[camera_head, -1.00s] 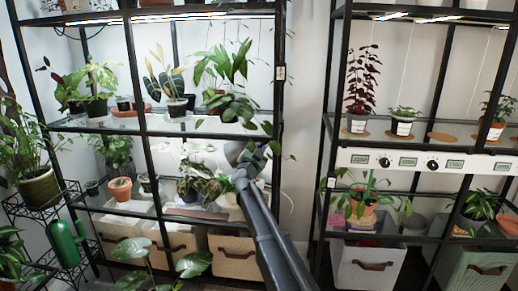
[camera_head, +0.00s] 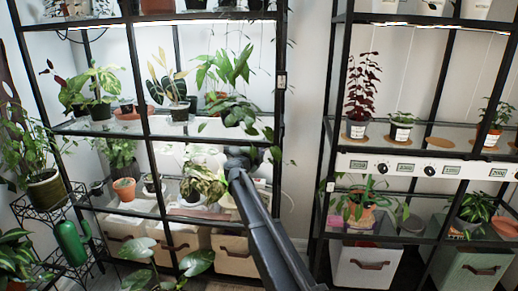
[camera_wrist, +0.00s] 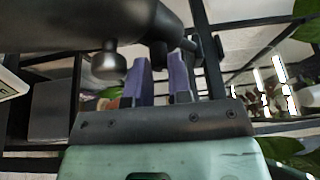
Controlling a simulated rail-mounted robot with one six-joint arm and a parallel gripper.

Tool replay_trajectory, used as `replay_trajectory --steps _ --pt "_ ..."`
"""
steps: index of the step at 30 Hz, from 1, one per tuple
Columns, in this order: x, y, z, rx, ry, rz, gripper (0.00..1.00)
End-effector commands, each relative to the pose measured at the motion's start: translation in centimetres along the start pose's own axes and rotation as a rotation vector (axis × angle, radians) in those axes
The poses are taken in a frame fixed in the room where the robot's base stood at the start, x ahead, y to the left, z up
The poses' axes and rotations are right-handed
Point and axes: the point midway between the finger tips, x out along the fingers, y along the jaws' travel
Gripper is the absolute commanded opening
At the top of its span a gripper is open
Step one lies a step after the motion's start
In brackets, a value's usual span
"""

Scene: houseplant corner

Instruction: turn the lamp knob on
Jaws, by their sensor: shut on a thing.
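My gripper (camera_wrist: 162,82) has two purple fingers, pointing up in the wrist view. They are close together, closed on a small dark part that I take to be the lamp knob (camera_wrist: 158,54), mostly hidden between the fingertips. A dark rounded body (camera_wrist: 85,25) with a round stub (camera_wrist: 108,63) is just above and left of the fingers. In the head view, my gripper (camera_head: 250,157) is at the right side of the left shelf's middle level, and the knob cannot be made out there.
A variegated plant (camera_head: 203,180) stands just left of my gripper, and a leafy plant (camera_head: 236,108) is above. A black post (camera_head: 280,100) is close on the right. The right shelf has a white panel with dials (camera_head: 430,170). Bins (camera_head: 235,250) are below.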

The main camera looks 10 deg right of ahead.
Motion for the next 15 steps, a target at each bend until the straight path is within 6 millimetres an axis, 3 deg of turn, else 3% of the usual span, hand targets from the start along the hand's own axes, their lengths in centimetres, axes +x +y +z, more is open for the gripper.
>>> replay_trajectory --steps 15 --pt "0.03 -0.16 -0.04 0.185 0.006 0.075 0.00"
